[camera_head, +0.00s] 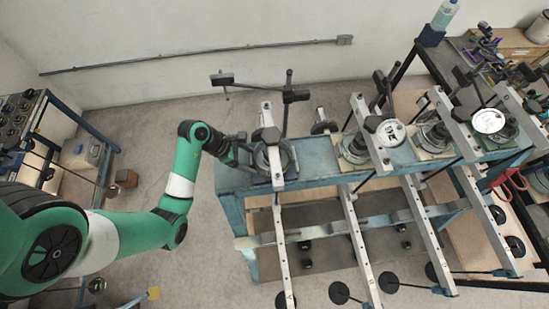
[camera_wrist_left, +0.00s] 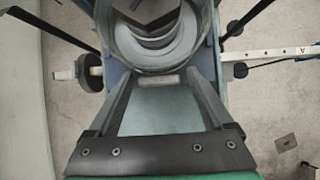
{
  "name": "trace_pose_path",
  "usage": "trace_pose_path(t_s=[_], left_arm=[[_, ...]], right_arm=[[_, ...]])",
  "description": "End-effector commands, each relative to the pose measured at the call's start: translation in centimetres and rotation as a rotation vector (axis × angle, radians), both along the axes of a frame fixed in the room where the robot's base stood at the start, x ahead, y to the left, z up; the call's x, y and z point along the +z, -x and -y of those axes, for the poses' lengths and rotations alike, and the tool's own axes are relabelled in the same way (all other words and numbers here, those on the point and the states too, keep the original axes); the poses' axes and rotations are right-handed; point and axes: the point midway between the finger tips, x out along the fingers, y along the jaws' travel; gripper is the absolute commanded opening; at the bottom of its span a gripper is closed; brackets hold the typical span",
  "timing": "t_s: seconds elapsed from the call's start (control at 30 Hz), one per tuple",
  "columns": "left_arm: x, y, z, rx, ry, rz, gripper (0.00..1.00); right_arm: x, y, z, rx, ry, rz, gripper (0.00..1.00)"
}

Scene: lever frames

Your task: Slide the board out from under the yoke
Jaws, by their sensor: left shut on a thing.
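My left gripper (camera_head: 246,151) reaches the left end of the blue bench, beside the leftmost lever frame. It is shut on the near edge of the board (camera_wrist_left: 158,80), just in front of the round metal cell (camera_wrist_left: 150,45). Most of the board is hidden under the cell. The cell also shows in the head view (camera_head: 284,158), under the silver yoke (camera_head: 266,116) of that frame. In the wrist view the dark fingers run along both sides of the blue-grey bench surface towards the board's edge. My right gripper is not in view.
More lever frames with round metal cells (camera_head: 355,147) stand along the bench to the right. Black rods and long silver beams (camera_head: 281,245) stick out in front. Floor (camera_head: 215,250) is open left of the bench. A shelf rack (camera_head: 85,125) stands further left.

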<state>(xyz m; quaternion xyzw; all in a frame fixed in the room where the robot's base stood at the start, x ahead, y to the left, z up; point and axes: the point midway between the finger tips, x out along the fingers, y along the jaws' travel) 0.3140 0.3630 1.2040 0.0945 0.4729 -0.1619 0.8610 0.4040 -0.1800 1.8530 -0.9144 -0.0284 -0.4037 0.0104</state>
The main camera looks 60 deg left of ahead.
Motion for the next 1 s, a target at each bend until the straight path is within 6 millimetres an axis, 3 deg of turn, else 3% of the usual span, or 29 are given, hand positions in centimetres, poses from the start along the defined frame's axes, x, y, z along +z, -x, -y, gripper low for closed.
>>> trace_pose_path(t_s=[0.03,0.1,0.43,0.67,0.7,1.0], left_arm=[[-1.4,1.5,-0.4,0.014,-0.003,-0.046,0.42],[-1.4,1.9,-0.6,0.015,-0.002,-0.047,0.33],[-1.4,4.2,-1.4,0.016,0.001,-0.050,0.20],[-1.4,5.7,-1.9,0.017,0.003,-0.049,0.19],[-1.3,5.9,-2.0,0.015,0.003,-0.050,0.00],[-0.9,7.6,-2.9,0.015,-0.002,-0.041,0.00]], right_arm=[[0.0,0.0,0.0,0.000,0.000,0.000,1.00],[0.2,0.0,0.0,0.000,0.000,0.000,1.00],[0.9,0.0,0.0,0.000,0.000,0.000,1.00],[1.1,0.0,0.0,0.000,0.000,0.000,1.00],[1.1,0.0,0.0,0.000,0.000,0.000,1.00],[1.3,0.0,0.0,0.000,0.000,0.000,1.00]])
